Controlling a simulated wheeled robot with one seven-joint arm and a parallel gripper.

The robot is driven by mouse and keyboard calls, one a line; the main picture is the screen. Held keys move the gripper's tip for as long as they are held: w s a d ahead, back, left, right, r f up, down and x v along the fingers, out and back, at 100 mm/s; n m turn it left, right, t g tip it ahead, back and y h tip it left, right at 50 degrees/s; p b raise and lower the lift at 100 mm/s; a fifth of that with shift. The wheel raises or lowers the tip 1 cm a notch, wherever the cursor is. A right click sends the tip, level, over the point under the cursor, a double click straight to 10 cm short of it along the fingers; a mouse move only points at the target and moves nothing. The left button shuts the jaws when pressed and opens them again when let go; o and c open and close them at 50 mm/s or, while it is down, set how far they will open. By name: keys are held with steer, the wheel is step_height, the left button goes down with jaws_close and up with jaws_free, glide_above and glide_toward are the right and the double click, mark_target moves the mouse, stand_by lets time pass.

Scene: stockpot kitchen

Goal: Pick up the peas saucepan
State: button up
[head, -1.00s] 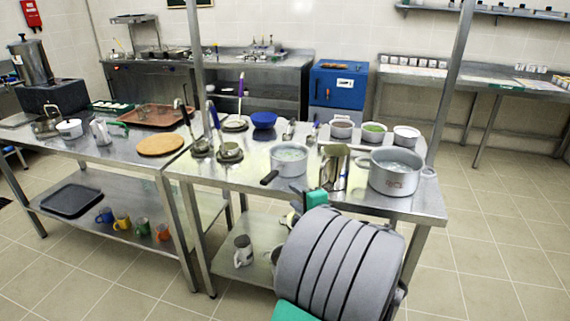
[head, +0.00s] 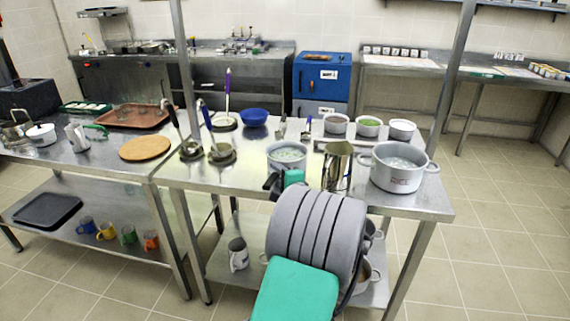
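A grey saucepan (head: 287,155) with pale greenish contents stands near the front edge of the steel table, left of the metal jug. It is the only saucepan here with a long dark handle, and I take it as the peas saucepan, though its contents are too small to be sure. My gripper (head: 279,182) is at its front side, by the handle. My own arm and green wrist part cover most of the fingers and handle. I cannot tell whether the fingers are open, or touch the handle.
A tall metal jug (head: 337,166) stands close on the right, with a large two-handled pot (head: 398,168) beyond it. Ladles in holders (head: 222,153) stand to the left. A blue bowl (head: 253,117) and small round containers (head: 368,126), one with green contents, are behind.

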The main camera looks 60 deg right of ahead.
steer(key=shift+c, duration=0.6)
jaws_close()
stand_by(0.7)
steer(key=shift+w+r, duration=0.1)
steer(key=shift+r, duration=0.15)
